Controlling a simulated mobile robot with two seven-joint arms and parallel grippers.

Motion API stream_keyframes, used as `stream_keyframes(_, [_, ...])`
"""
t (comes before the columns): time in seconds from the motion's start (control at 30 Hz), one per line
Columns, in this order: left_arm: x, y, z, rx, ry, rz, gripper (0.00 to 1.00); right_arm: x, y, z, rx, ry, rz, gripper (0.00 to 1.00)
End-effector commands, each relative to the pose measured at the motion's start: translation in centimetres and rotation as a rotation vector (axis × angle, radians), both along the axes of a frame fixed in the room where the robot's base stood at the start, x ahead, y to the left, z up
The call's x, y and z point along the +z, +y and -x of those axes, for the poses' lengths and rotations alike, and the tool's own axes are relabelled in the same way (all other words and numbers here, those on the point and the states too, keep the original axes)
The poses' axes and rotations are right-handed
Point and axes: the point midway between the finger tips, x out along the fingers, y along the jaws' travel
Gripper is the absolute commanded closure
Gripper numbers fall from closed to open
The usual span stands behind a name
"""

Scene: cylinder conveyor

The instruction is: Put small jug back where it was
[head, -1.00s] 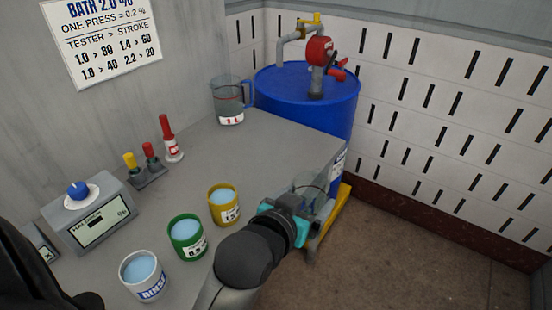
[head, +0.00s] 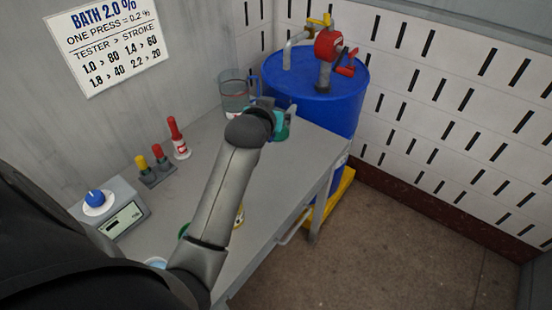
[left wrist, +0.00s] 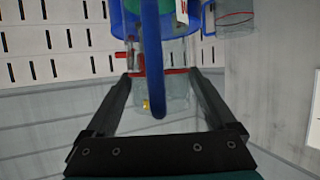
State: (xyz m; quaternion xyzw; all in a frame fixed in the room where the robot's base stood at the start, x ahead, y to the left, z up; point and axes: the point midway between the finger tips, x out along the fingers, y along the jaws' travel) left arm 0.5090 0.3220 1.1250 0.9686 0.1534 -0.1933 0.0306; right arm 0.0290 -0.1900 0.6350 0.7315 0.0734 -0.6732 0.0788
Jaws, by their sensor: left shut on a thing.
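The small jug (left wrist: 172,98), clear with a red line and a blue handle, sits between the fingers of my left gripper (left wrist: 165,75) in the left wrist view. In the head view, my left gripper (head: 277,117) is over the far end of the table, just right of the large clear jug (head: 232,90). My gripper and arm mostly hide the small jug there. Whether its base touches the tabletop cannot be told. My right gripper is out of view.
The grey table (head: 277,178) has clear surface right of my arm. A blue drum (head: 312,98) with a red pump (head: 328,46) stands behind it. Bottles (head: 177,138) and a tester (head: 112,210) stand left. My arm mostly covers the cups.

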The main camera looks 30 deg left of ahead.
Motion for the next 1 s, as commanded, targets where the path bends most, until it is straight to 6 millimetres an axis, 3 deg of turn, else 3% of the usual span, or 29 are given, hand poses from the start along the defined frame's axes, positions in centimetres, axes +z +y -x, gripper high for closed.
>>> stream_keyframes(0.03, [-1.9, 0.0, 0.1, 0.000, 0.005, 0.002, 1.00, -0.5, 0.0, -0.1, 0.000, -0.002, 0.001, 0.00])
stream_keyframes(0.2, [-6.5, 0.0, 0.1, 0.000, 0.004, 0.001, 1.00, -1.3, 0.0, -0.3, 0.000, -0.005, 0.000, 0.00])
stream_keyframes(0.4, [-10.6, 0.0, 0.1, 0.000, 0.001, 0.001, 1.00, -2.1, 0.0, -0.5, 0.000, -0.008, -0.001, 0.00])
stream_keyframes(0.6, [-12.1, 0.0, 0.0, 0.000, -0.002, 0.000, 1.00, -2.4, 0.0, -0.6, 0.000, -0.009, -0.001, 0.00])
stream_keyframes(0.8, [-15.2, -0.1, 0.0, 0.000, 0.000, 0.000, 1.00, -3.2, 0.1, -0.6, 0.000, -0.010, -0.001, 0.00])
stream_keyframes(1.0, [-15.9, -0.1, 0.0, -0.001, -0.004, -0.001, 1.00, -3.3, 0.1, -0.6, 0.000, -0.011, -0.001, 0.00])
